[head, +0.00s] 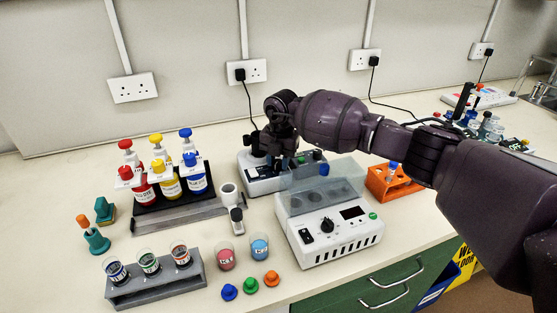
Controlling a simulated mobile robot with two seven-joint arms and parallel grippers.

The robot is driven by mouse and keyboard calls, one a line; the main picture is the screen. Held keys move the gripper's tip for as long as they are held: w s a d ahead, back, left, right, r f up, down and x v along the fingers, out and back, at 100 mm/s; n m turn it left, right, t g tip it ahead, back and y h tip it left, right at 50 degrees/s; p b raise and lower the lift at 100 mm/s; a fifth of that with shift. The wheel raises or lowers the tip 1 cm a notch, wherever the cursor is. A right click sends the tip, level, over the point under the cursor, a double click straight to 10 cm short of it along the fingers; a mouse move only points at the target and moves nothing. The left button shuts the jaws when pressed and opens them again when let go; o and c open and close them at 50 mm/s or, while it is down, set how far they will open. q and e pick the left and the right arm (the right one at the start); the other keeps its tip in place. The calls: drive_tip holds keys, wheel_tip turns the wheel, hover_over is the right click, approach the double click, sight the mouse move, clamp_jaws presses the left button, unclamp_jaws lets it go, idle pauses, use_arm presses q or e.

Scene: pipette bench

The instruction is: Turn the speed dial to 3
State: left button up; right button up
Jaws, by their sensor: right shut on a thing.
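A small white and grey mixer (262,187) stands at the back middle of the bench, with a green button showing on its right part. My right gripper (280,160) reaches in from the right and is shut at the mixer, on what appears to be its speed dial. The fingers and wrist cover the dial, so its pointer and scale cannot be read. My left gripper is not in view.
A white block unit (340,240) with a clear lid (318,185) and black knob (327,225) stands just in front. An orange rack (392,187) is right; a bottle rack (170,208) and grey cup rack (155,287) are left. Caps and two cups lie in front.

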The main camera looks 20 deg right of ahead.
drive_tip(key=n+b, duration=0.1)
drive_tip(key=n, duration=0.4)
drive_tip(key=shift+n, duration=0.4)
drive_tip(key=n+b, duration=0.1)
drive_tip(key=n, duration=0.4)
drive_tip(key=shift+f+n+g+b, duration=0.1)
drive_tip(key=shift+n+g+b, duration=0.2)
drive_tip(key=shift+b, duration=0.1)
drive_tip(key=n, duration=0.2)
drive_tip(key=shift+n+b, duration=0.3)
drive_tip(key=shift+b, duration=0.1)
drive_tip(key=shift+n+b, duration=0.3)
drive_tip(key=shift+n, duration=0.6)
drive_tip(key=n, duration=0.2)
drive_tip(key=shift+n+b, duration=0.3)
drive_tip(key=shift+b, duration=0.1)
drive_tip(key=shift+n, duration=0.6)
